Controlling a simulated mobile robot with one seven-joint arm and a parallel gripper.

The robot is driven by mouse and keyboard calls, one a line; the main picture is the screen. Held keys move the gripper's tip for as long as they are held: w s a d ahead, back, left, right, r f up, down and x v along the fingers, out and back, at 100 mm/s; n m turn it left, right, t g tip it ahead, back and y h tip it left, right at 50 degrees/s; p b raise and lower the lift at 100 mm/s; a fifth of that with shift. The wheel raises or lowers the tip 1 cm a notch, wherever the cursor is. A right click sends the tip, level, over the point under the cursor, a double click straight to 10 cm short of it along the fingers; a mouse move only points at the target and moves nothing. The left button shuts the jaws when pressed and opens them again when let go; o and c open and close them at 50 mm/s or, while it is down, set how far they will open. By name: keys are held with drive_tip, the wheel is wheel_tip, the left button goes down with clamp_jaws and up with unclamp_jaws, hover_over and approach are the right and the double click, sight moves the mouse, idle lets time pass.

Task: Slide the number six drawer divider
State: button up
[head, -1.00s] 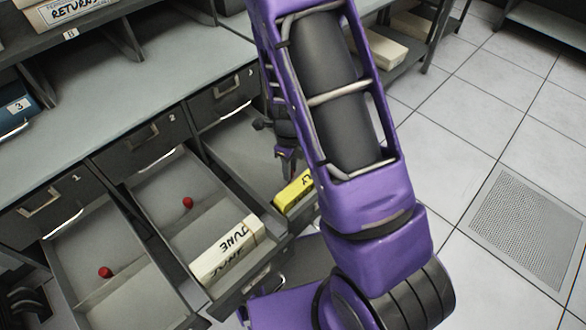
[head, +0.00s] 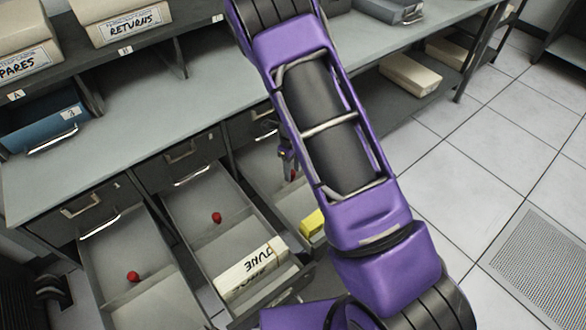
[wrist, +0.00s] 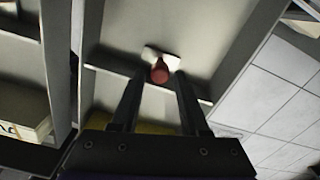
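The right-hand open drawer (wrist: 110,45) holds a cross divider (wrist: 104,63) with a red knob (wrist: 160,73). No number on this drawer is readable. In the wrist view, my gripper (wrist: 160,82) is open, with one dark finger on each side of the knob; I cannot tell whether they touch it. In the head view, my gripper (head: 289,165) is inside this drawer, partly hidden by my purple arm, with a bit of the red knob (head: 294,175) showing. A yellow box (head: 312,223) lies in the drawer's front part and shows beneath my fingers in the wrist view (wrist: 150,128).
Two more open drawers (head: 110,245) (head: 188,195) stand to the left, each with a red knob (head: 133,277) (head: 217,217). The nearer one holds a white "JUNE" box (head: 250,272). A grey counter (head: 140,110) runs above. Tiled floor (head: 470,150) is clear at right.

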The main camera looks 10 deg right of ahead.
sight(293, 172)
drive_tip(key=shift+o, duration=0.7)
wheel_tip(293, 172, up, 18)
drive_tip(key=p, duration=0.3)
drive_tip(key=shift+f, duration=0.25)
